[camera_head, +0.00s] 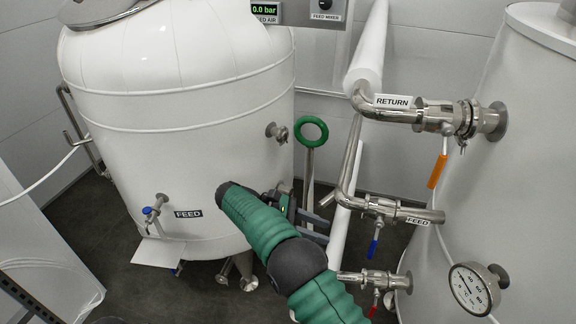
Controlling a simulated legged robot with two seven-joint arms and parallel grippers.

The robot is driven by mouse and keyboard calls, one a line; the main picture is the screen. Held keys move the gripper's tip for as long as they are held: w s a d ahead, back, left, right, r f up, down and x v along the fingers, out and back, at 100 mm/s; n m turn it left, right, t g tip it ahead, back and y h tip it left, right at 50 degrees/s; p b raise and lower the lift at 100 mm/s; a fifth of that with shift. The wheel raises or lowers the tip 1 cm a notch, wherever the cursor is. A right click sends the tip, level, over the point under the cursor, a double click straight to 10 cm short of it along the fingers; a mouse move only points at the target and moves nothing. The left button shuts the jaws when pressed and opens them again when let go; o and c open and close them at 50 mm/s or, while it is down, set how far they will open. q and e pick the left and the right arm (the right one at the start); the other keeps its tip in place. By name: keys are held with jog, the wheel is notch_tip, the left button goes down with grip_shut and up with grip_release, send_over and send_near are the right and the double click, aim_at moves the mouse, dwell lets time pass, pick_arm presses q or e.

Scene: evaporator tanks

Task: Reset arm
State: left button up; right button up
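My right arm (262,228), in a green ribbed sleeve with dark joints, reaches in from the bottom right. My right gripper (318,226) is partly hidden behind the arm, beside the white feed tank. Its two dark fingers look apart, with nothing seen between them. It is left of the pipe with the blue-handled valve (374,246) and below the green ring handle (311,131). I cannot tell whether it touches the tank. My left gripper is not in view.
The white feed tank (180,100) stands at left, with a blue-handled tap (151,211). A larger tank (520,180) stands at right with an orange-handled RETURN valve (437,170), a red-handled valve (374,304) and a gauge (470,289). Dark floor (90,215) shows at left.

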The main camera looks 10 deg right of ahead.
jog(key=s+f+m+t+y+b, duration=0.1)
jog(key=s+f+m+t+y, duration=0.2)
jog(key=s, duration=0.6)
jog(key=s+a+f+m+t+y+b, duration=0.1)
jog(key=s+f+m+t+y+b, duration=0.1)
jog(key=s+f+m+t+y, duration=0.2)
jog(key=s+f+m+y, duration=0.3)
jog(key=s+m+y, duration=0.2)
jog(key=s+m, duration=0.1)
jog(key=shift+a+m, duration=0.25)
jog(key=shift+m, duration=0.25)
jog(key=shift+d, duration=0.15)
